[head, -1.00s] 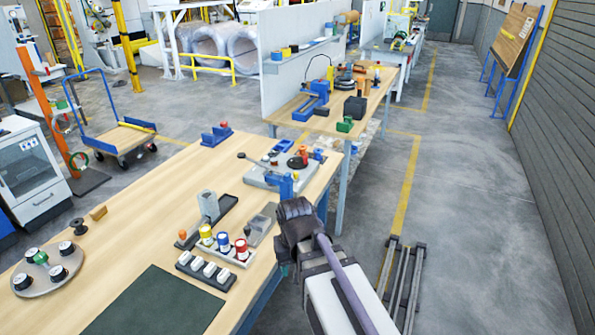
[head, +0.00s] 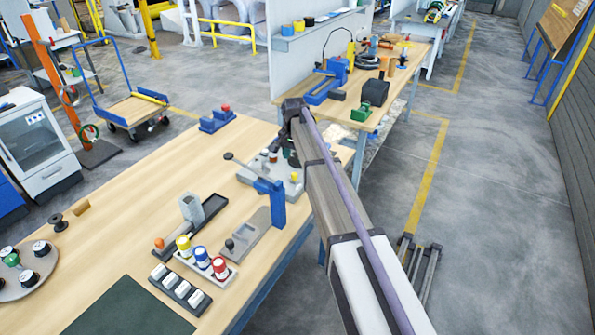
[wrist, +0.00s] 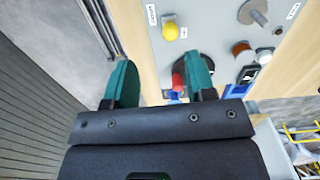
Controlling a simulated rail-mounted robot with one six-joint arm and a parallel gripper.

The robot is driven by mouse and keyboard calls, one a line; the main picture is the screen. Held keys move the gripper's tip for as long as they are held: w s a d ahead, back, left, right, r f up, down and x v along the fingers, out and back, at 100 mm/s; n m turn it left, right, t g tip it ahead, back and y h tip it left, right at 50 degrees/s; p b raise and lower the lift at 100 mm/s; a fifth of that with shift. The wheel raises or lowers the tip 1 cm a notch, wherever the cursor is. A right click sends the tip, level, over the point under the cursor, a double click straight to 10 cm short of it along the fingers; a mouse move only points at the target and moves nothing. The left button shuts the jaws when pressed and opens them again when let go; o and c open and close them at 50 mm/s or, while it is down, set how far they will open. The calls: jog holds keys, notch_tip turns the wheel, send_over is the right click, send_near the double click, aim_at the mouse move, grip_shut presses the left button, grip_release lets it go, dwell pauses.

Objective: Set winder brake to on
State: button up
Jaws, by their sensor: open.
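The winder is a light grey base plate (head: 252,181) near the far right corner of the wooden table, partly hidden by my arm. In the wrist view its grey panel (wrist: 218,30) carries a yellow knob (wrist: 170,32), a red-tipped part (wrist: 177,80) and a round grey disc (wrist: 252,13). Small labels sit beside them, too small to read surely, so I cannot tell which control is the brake or its setting. My gripper (wrist: 161,82) is open, its two green fingers apart. The red-tipped part shows just left of the right finger; contact is unclear.
A blue upright post (head: 272,200) stands on the near side of the winder. A holder with yellow, blue and red capped spools (head: 203,257) and a tray of white blocks (head: 180,288) lie nearer.

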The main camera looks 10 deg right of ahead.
aim_at(294, 173)
jog(key=shift+w+d+f+m+b, duration=0.15)
jog(key=shift+w+f+b, duration=0.15)
jog(key=shift+w, duration=0.3)
jog(key=shift+w+a+f+m+b, duration=0.15)
jog(key=shift+w+b, duration=0.1)
jog(key=shift+w, duration=0.3)
notch_tip(294, 173, down, 10)
jog(key=b, duration=1)
jog(key=shift+w+d+f, duration=0.1)
jog(key=shift+d, duration=0.05)
jog(key=shift+r, duration=0.2)
grip_shut()
